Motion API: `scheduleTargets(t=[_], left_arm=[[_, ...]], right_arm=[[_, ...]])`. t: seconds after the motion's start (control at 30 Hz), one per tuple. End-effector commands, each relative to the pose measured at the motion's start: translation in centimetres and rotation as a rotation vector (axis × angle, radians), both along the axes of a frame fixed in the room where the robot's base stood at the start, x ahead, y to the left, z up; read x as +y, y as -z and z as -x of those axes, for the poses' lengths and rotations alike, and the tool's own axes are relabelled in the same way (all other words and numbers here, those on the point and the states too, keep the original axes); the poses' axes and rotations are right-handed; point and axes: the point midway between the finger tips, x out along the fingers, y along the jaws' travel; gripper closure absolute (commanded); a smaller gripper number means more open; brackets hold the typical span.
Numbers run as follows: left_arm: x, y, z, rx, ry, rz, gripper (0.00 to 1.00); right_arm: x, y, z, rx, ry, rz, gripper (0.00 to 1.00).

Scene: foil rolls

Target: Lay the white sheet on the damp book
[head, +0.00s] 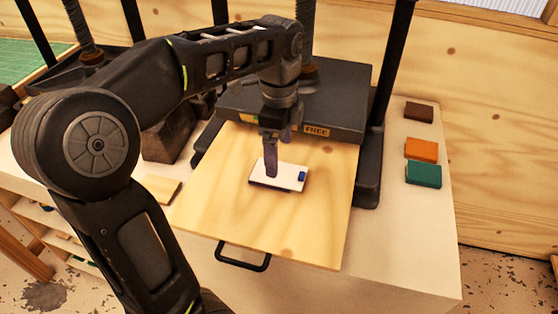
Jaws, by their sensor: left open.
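The white sheet (285,173) lies flat on the pale wooden board, at the front of a dark press. A dark purplish edge (262,184) shows under its front left side, which looks like a thin book beneath it. A small blue patch (302,176) is at the sheet's right end; I cannot tell whether it belongs to the sheet or the book. My left gripper (270,172) points down over the left part of the sheet, open. Its fingers hide part of the sheet, and I cannot tell whether they touch it. My right gripper is not in view.
The wooden board (235,208) has a black handle (243,257) at its front. The dark press (300,100) stands behind, with a "FREE" label (317,131). Brown (419,111), orange (421,149) and green (423,174) books lie to the right. The board's front is clear.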

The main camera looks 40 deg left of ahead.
Motion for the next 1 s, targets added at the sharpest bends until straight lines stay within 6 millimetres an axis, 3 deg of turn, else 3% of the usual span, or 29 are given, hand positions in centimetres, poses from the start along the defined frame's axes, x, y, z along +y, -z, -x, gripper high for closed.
scheduleTargets(t=[0.13, 0.33, 1.0], left_arm=[[0.0, -4.2, 0.0, -0.001, 0.0, 0.0, 0.12], [0.0, -6.7, 0.0, 0.0, 0.001, 0.0, 0.12], [0.0, -7.3, 0.0, 0.0, 0.001, -0.001, 0.12]], right_arm=[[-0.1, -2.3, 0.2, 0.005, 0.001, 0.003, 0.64], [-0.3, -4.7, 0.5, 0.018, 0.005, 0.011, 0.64], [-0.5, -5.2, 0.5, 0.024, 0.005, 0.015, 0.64]])
